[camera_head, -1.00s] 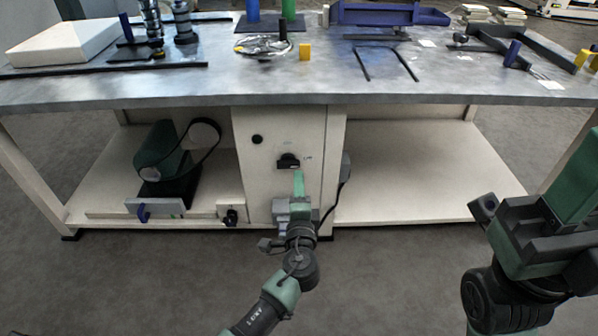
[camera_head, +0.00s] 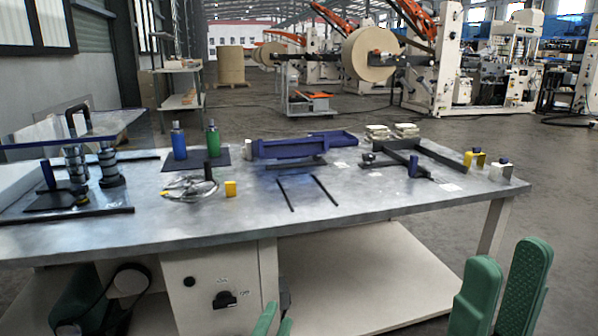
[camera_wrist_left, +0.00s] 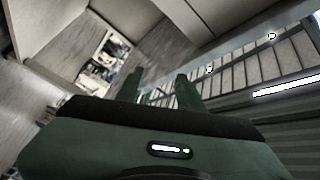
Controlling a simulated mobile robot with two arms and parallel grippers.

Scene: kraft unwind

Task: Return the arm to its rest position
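My right gripper (camera_head: 503,280) is at the lower right of the head view. Its two green fingers point up and stand apart, with nothing seen between them. The black rotary switch (camera_head: 225,300) on the cabinet front is clear of both grippers.
The grey bench top (camera_head: 370,205) carries a blue tray (camera_head: 290,148), blue and green bottles (camera_head: 213,138), a metal dish (camera_head: 190,188) and a black frame (camera_head: 425,152). The lower shelf (camera_head: 350,280) is mostly bare. Open floor lies right of the bench.

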